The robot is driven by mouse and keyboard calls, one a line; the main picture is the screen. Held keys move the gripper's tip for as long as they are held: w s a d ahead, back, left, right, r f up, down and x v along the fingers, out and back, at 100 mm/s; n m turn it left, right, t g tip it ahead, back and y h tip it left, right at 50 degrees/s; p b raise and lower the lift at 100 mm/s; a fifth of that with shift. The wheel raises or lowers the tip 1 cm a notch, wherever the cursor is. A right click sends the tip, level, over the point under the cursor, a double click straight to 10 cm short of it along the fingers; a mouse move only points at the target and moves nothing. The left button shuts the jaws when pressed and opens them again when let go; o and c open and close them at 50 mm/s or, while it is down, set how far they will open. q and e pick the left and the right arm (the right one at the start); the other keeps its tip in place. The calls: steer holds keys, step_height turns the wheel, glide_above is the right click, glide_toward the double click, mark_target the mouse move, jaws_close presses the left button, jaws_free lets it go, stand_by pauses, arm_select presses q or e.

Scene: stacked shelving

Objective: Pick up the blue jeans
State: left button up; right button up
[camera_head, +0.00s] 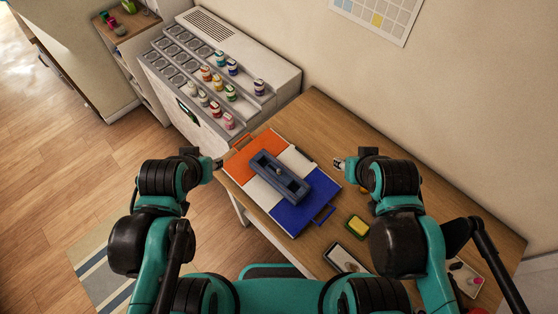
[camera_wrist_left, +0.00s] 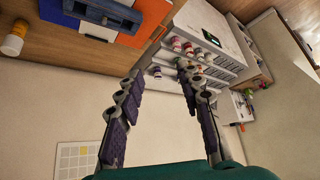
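No blue jeans can be made out in either view. My left gripper (camera_head: 218,164) is in front of the left edge of the wooden table in the head view. In the left wrist view my left gripper (camera_wrist_left: 160,72) has its two fingers spread apart with nothing between them. My right gripper (camera_head: 339,163) is above the table, to the right of the coloured board. It is small there, and its finger opening is unclear.
An orange, white and blue board (camera_head: 265,199) lies on the wooden table (camera_head: 318,117), with a blue-grey tray (camera_head: 264,167) on top. A yellow-topped sponge (camera_head: 358,226) lies to its right. A white stepped rack (camera_head: 270,73) with several small bottles stands behind left. Open wooden floor (camera_head: 70,150) is at left.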

arm_select(q)
steer(key=o, duration=0.5)
steer(key=s, duration=0.2)
steer(key=shift+s+r, duration=0.3)
steer(key=o, duration=1)
steer(key=w, duration=0.2)
steer(key=shift+w+d, duration=0.2)
steer(key=shift+w, duration=0.15)
steer(key=shift+c, duration=0.2)
steer(key=n+g, duration=0.7)
steer(key=n, duration=0.2)
glide_above(265, 157)
steer(key=s, duration=0.3)
step_height(265, 157, down, 33)
steer(key=shift+s+d+f, duration=0.1)
steer(key=shift+d, duration=0.05)
steer(key=shift+s+d+f, duration=0.15)
steer(key=shift+f, duration=1.35)
steer(key=shift+s+d+f, duration=0.1)
steer(key=shift+f, duration=1.35)
arm_select(e)
steer(key=shift+s+r, duration=0.1)
steer(key=shift+s, duration=0.45)
